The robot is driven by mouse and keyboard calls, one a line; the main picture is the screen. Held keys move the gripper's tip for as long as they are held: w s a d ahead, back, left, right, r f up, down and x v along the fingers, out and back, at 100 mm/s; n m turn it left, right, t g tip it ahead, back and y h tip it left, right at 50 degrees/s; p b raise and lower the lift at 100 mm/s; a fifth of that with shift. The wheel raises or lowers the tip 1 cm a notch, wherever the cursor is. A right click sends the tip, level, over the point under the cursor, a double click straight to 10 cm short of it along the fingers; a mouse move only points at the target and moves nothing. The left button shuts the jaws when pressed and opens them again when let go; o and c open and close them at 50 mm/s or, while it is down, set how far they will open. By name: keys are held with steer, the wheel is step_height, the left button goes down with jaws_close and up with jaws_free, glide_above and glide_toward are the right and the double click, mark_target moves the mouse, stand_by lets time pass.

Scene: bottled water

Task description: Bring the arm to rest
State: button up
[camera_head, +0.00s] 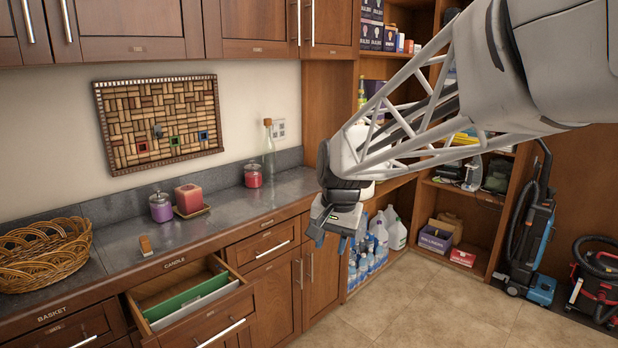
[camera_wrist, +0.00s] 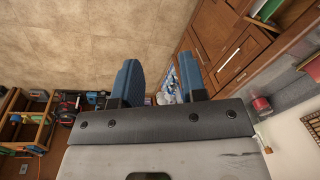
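My gripper (camera_head: 330,241) hangs at the end of my arm, in front of the cabinet corner and above the floor. In the wrist view its two blue fingers (camera_wrist: 161,82) stand apart with nothing between them, so it is open and empty. Several water bottles (camera_head: 366,262) in a pack stand low by the end of the cabinets, to the right of and behind my gripper. The wrist view shows part of the bottles (camera_wrist: 168,84) beyond the fingers; the rest is hidden.
An open drawer (camera_head: 190,295) juts out at the lower left. The counter (camera_head: 130,242) holds a wicker basket (camera_head: 42,255), candles (camera_head: 189,198) and a glass bottle (camera_head: 268,150). A blue vacuum (camera_head: 535,240) and red vacuum (camera_head: 598,290) stand at right. The tiled floor (camera_head: 430,310) is clear.

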steer(key=s+d+f+n, duration=0.1)
steer(key=s+d, duration=0.3)
steer(key=s, duration=0.5)
steer(key=s+d+f+n+t+h, duration=0.1)
steer(key=s+d, duration=0.4)
steer(key=s, duration=0.4)
steer(key=s+d+f+n, duration=0.1)
steer(key=s+d, duration=0.3)
steer(key=s, duration=0.5)
steer(key=shift+d+f+t, duration=0.3)
steer(key=shift+d+f, duration=0.05)
steer(key=shift+f, duration=0.1)
